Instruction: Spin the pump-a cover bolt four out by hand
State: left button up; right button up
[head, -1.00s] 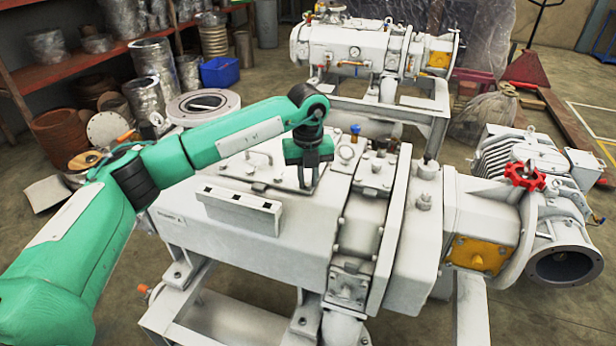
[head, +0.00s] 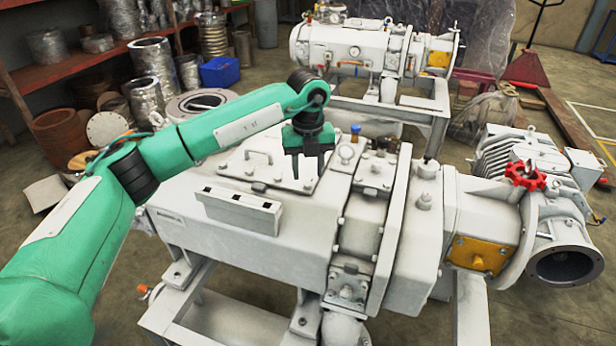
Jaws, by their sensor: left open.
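The near white vacuum pump (head: 300,235) fills the middle of the head view. A flat cover plate (head: 232,163) with a lifting handle (head: 258,155) and small bolts lies on its top. My left gripper (head: 307,174) points down over the right part of this cover. Its two dark fingers are apart, with nothing visible between them. The fingers hide part of the cover's right side. I cannot tell which bolt is number four, nor whether the fingertips clear the cover. My right gripper is out of view.
A white block with dark square holes (head: 240,212) sits at the cover's front edge. An eyebolt (head: 347,154) and a blue-capped fitting (head: 355,130) stand to the gripper's right. A second pump (head: 345,50) stands behind. Shelves (head: 75,65) line the back left.

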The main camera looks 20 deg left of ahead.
aim_at(308, 184)
pick_arm(q)
notch_tip(308, 184, up, 11)
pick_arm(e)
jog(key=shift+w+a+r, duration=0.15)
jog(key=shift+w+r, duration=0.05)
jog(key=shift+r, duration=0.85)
pick_arm(q)
jog(key=shift+f, duration=0.15)
